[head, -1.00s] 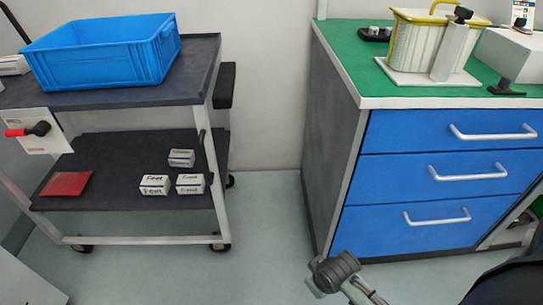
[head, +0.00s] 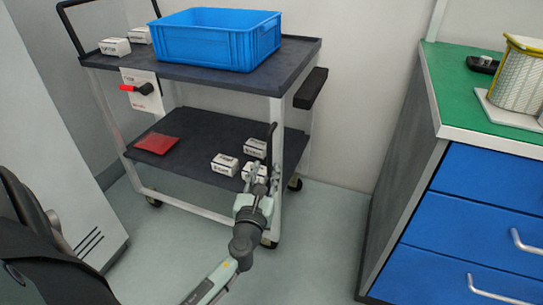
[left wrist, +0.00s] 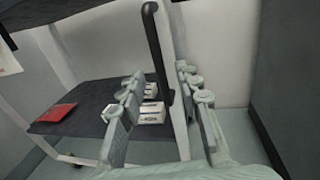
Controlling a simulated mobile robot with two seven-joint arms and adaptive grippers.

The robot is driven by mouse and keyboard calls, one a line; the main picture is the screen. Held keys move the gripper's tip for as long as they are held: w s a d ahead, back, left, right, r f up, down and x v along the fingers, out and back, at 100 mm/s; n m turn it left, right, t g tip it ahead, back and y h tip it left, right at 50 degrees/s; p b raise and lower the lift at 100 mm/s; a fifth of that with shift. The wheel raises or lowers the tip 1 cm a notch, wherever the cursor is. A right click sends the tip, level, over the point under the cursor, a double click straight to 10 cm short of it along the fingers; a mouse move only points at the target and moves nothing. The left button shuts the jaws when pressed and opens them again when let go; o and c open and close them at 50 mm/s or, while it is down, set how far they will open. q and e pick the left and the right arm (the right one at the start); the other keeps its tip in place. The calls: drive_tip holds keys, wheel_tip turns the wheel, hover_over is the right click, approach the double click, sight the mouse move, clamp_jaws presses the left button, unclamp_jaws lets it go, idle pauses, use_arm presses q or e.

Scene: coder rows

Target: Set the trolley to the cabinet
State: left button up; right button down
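The trolley (head: 290,68) stands left of centre in the head view, with a dark top shelf, a dark lower shelf and pale legs on castors. A black upright handle (head: 271,147) is at its near right leg; it also shows in the left wrist view (left wrist: 157,55). The cabinet (head: 455,215), with blue drawers and a green top, is at the right, apart from the trolley. My left gripper (head: 263,178) is open before that leg. In the left wrist view its fingers (left wrist: 160,78) appear on either side of the handle and leg; contact cannot be told. My right gripper is out of view.
A blue crate (head: 205,46) and white boxes (head: 115,46) are on the trolley top. Small white boxes (head: 224,164) and a red packet (head: 157,143) lie on the lower shelf. A pale housing (head: 60,150) stands at left. Bare floor (head: 322,235) separates trolley and cabinet.

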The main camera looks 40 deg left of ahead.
sight(269, 156)
use_arm(q)
drive_tip(key=x, duration=0.7)
drive_tip(key=shift+a, duration=0.2)
drive_tip(key=shift+c, duration=0.3)
clamp_jaws()
